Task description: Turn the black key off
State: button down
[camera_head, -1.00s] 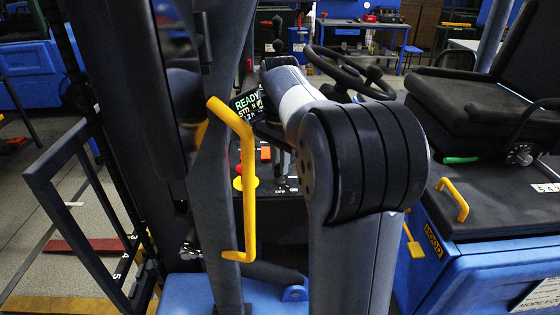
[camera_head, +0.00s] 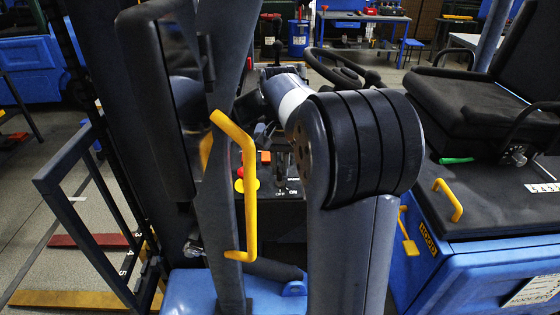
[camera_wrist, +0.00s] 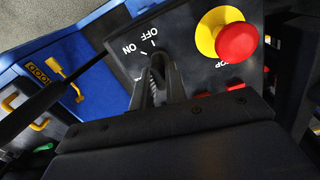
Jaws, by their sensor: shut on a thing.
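The black key sits in the dark control panel (camera_wrist: 185,45) in the wrist view, next to the white ON and OFF marks. My gripper (camera_wrist: 157,75) is at the panel with its two dark fingers closed around the key. The fingers and the key are both black, so most of the key is hidden and its exact angle is hard to tell. In the head view, my arm reaches forward to the panel (camera_head: 290,210), where the OFF and ON marks show. My fingertips are not clear there.
A red stop button (camera_wrist: 237,43) on a yellow collar is close to the right of my gripper. A yellow grab handle (camera_head: 249,190) on a dark post stands left of my arm. A black seat (camera_head: 490,115) and blue bodywork (camera_head: 455,275) are on the right.

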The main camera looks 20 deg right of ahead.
aim_at(280, 167)
jog(key=shift+n, duration=0.7)
jog(key=c, duration=1.4)
grip_release()
jog(key=shift+c, duration=0.2)
notch_tip(280, 167, up, 11)
jog(key=shift+f, duration=0.2)
notch_tip(280, 167, down, 11)
jog(key=shift+r+p, duration=0.15)
jog(key=shift+p, duration=0.15)
